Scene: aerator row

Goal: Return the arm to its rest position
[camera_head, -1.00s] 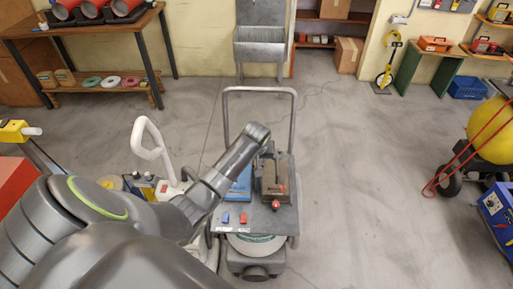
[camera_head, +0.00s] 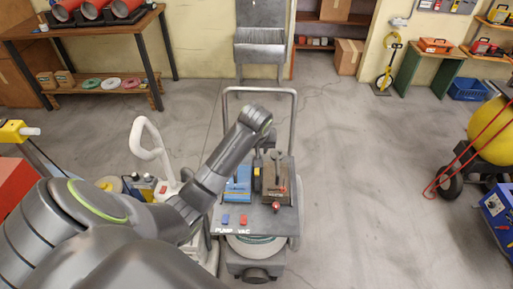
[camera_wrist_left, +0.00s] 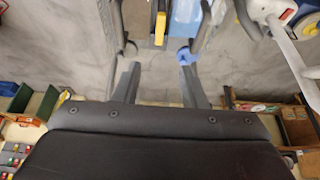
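My left arm (camera_head: 225,165) comes in from the left and reaches over the grey cart; its wrist end (camera_head: 257,121) is above the cart's machines. The fingers are mostly hidden in the head view. In the left wrist view my left gripper (camera_wrist_left: 157,48) has its two fingers well apart, with nothing visible clamped between them. My right gripper is in neither view.
The grey cart (camera_head: 235,232), labelled PUMP and VAC, carries a blue unit (camera_head: 238,188) and a brown-grey unit (camera_head: 278,192). Its hoop handle (camera_head: 293,110) stands behind. A white curved handle (camera_head: 146,152) rises left of it. Floor on the right (camera_head: 370,190) is clear.

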